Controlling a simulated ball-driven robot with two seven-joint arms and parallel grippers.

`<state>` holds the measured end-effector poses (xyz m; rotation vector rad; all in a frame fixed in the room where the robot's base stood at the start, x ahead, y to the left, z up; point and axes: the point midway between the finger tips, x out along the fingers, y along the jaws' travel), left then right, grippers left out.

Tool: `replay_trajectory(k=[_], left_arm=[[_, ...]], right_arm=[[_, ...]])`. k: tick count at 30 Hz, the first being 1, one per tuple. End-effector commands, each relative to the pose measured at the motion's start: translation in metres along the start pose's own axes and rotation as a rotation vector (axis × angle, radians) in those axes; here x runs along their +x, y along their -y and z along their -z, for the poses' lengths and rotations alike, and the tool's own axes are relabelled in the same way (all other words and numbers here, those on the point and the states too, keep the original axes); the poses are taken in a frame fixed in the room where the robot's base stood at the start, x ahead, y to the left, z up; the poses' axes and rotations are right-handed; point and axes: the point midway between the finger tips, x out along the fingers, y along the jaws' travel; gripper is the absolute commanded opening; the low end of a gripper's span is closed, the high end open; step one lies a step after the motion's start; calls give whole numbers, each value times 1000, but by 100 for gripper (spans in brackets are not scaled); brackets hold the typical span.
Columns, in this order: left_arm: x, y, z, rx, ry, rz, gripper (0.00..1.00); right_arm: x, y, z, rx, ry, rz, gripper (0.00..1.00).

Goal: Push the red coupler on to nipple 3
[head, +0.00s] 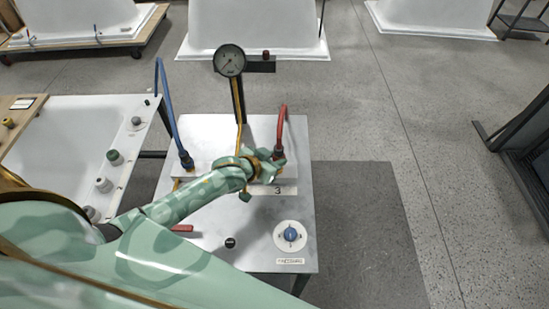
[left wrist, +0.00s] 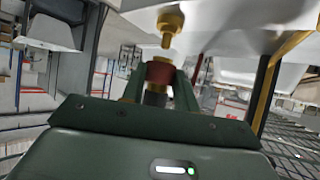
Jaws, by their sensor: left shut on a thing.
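My left gripper (head: 272,166) is at the back right of the white bench panel, by the lower end of the red hose (head: 282,120). In the left wrist view its fingers (left wrist: 158,88) are shut on the red coupler (left wrist: 159,72), which has a red collar and a dark body. A brass nipple (left wrist: 168,27) points towards the coupler's open end, close and roughly in line. A small gap seems to show between them. In the head view the number 3 label (head: 278,190) lies just in front of the gripper, which hides the nipple there. My right gripper is out of view.
A pressure gauge (head: 229,61) stands on a post behind the gripper. A blue hose (head: 168,105) ends at a dark coupler left of it. A blue knob (head: 290,234) and a black button (head: 230,242) are on the panel's front. A white tub shell (head: 75,125) stands left.

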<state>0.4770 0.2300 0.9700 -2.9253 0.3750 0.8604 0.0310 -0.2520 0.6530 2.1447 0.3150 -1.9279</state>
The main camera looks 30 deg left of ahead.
Motion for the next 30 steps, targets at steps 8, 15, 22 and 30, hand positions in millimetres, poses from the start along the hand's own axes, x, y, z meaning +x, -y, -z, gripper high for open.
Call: replay_trajectory(k=[8,15,22,30], left_arm=[[-1,-1,2,-32,-2,42,0],[-2,-1,2,-72,-2,103,0],[-1,0,-1,-86,0,130,0],[-1,0,-1,-85,0,130,0]], right_arm=[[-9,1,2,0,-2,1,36],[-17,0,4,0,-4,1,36],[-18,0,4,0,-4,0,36],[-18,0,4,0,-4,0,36]])
